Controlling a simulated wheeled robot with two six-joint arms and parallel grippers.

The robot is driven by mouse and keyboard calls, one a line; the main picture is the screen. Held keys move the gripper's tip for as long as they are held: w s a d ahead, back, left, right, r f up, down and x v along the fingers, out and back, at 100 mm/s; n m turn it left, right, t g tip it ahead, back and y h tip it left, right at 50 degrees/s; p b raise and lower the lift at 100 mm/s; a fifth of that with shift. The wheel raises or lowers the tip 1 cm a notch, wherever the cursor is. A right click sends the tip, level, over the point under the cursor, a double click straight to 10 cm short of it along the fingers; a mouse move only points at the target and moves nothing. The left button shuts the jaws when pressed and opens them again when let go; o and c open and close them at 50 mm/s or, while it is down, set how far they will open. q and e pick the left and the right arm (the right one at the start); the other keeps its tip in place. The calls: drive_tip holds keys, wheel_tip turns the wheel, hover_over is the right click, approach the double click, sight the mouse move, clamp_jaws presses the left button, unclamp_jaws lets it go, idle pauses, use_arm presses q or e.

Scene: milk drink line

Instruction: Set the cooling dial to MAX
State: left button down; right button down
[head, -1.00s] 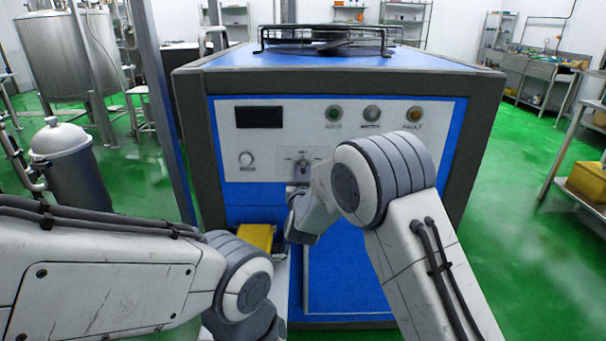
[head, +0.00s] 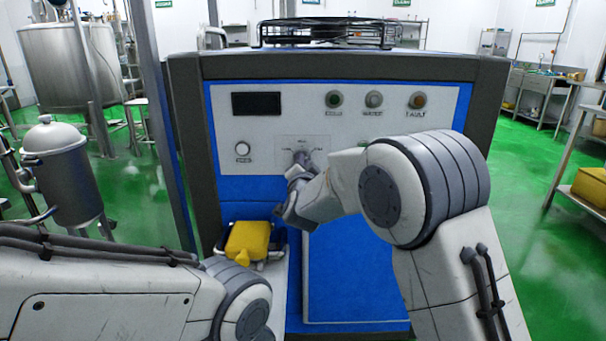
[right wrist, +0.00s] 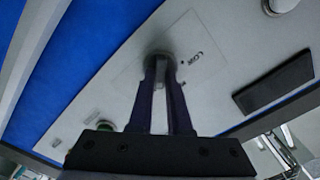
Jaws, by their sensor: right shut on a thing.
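The cooling dial (head: 302,155) is on the white control panel (head: 285,108) of the blue and grey machine, with small labels around it. In the right wrist view the dial (right wrist: 159,62) sits between my fingertips, and one label beside it seems to read LOW. My right gripper (head: 301,168) reaches it from the lower right and is shut on it; its two dark fingers also show in the right wrist view (right wrist: 160,82). The fingers partly hide the dial, so I cannot tell its exact setting. My left arm is at the lower left, its gripper out of view.
A black display (head: 256,104), a small white knob (head: 242,149) and several round lamps or buttons share the panel. A yellow object (head: 249,238) lies below it, near my left arm. A steel vessel (head: 66,172) stands left. Green floor is open at right.

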drive_tip(key=shift+f+m+b, duration=0.15)
drive_tip(key=shift+m+b, duration=1)
drive_tip(key=shift+m, duration=0.15)
drive_tip(key=c, duration=0.9)
unclamp_jaws()
drive_tip(key=shift+o, duration=0.2)
drive_tip(key=s, duration=1)
drive_tip(key=shift+s+p, duration=0.3)
drive_tip(key=shift+d, duration=0.1)
